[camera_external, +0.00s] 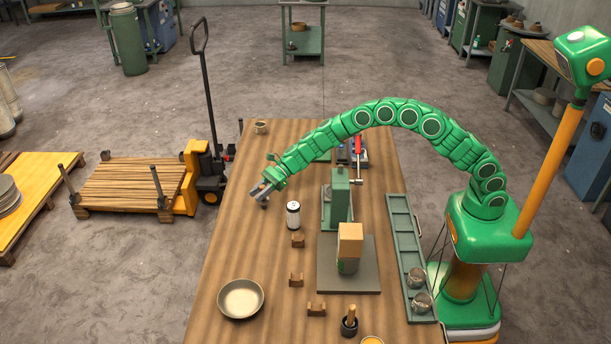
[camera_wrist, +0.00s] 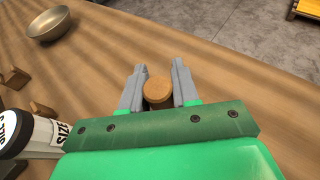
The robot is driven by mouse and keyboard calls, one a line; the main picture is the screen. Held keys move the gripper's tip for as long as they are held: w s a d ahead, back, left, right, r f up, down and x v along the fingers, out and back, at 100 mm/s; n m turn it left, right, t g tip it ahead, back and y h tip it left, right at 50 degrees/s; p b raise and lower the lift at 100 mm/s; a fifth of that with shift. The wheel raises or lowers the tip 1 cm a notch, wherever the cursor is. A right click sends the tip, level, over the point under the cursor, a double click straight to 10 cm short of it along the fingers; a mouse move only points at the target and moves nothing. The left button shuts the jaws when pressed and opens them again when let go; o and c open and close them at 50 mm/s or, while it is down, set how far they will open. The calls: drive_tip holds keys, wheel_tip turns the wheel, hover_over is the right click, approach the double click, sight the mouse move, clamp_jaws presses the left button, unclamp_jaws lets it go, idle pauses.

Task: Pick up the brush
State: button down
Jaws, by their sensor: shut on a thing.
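My gripper (camera_external: 261,191) is over the left part of the wooden table, pointing down. In the wrist view its two grey fingers (camera_wrist: 157,72) sit on either side of a round, light brown wooden end (camera_wrist: 157,91), which looks like the end of the brush's handle. The gripper is shut on it. The rest of the brush is hidden below, and I cannot tell whether it touches the table. In the external view only a small dark bit shows under the fingers.
A white can (camera_external: 293,215) stands close to the right of my gripper. A metal bowl (camera_external: 241,298) lies nearer the front. Small wooden blocks (camera_external: 296,280), a green press (camera_external: 339,195) and a dark pot with a wooden handle (camera_external: 349,322) stand further right. The left table strip is mostly clear.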

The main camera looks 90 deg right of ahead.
drive_tip(key=shift+r, duration=0.45)
wheel_tip(320, 180, up, 2)
drive_tip(key=shift+r, duration=0.25)
drive_tip(key=s+r, duration=0.9)
drive_tip(key=s, duration=0.5)
drive_tip(key=shift+d+r, duration=0.3)
